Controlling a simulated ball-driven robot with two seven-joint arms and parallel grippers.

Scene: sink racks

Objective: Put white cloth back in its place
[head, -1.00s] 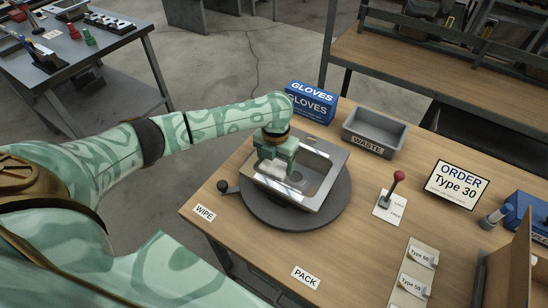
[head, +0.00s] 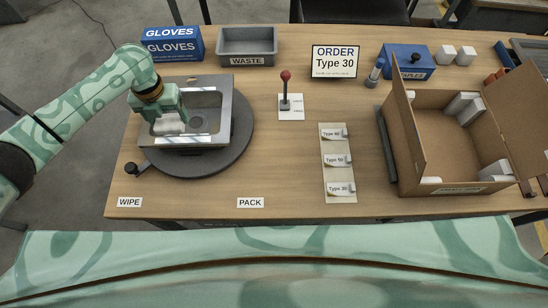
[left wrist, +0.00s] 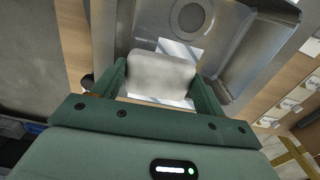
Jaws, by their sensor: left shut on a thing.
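The white cloth (head: 170,123) is a small pale block-like bundle; it also shows in the left wrist view (left wrist: 160,74). My left gripper (head: 167,118) is shut on it, with one finger on each side in the left wrist view. The gripper holds the cloth over the left part of a shiny metal sink (head: 213,128), which sits on a dark round turntable (head: 240,140). Whether the cloth touches the metal is not clear. My right gripper is not in view.
A grey waste bin (head: 246,45) and a blue glove box (head: 171,44) stand at the back. A red-knobbed lever (head: 286,88) is right of the turntable. An open cardboard box (head: 425,150) stands at the right. The front near the "PACK" label (head: 250,202) is clear.

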